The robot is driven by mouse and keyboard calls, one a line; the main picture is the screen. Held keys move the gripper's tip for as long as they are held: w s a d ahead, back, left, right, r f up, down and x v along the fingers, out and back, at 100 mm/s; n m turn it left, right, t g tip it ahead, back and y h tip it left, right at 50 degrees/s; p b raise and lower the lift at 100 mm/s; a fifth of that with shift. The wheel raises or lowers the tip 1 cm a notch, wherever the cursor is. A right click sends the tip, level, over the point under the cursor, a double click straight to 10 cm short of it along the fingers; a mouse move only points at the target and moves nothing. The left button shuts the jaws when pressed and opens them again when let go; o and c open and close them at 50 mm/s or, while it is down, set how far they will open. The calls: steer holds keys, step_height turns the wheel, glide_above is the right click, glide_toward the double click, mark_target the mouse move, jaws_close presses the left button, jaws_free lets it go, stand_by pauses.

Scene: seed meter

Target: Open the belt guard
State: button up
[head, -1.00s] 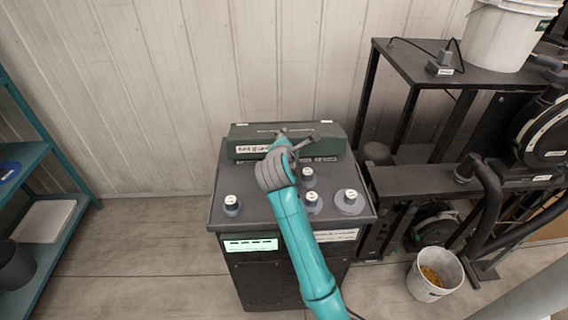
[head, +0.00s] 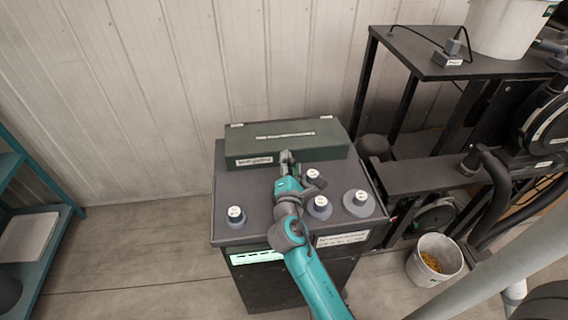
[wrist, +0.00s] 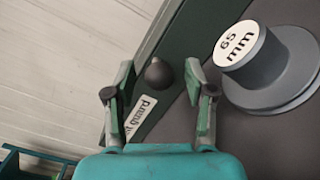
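The belt guard (head: 318,138) is a long dark green box lying closed along the back of the dark cabinet top. Its front carries a white label (head: 254,161), partly hidden by a finger in the wrist view (wrist: 138,117). A dark round knob (wrist: 159,74) shows by the guard's front in the wrist view. My gripper (head: 287,157) is at the guard's front, just right of the label. In the wrist view my gripper (wrist: 160,69) is open, with a finger on each side of the knob and gaps between. The knob is hidden by my gripper in the head view.
Several knobs stand on the cabinet top, including a "65 mm" one (wrist: 240,45) close right of my gripper in the wrist view. A black bench (head: 440,65) and a bucket (head: 434,260) are at right. A teal shelf (head: 40,240) is at left.

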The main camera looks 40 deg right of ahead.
steer(key=shift+v, duration=1)
steer(key=shift+s+d+r, duration=0.1)
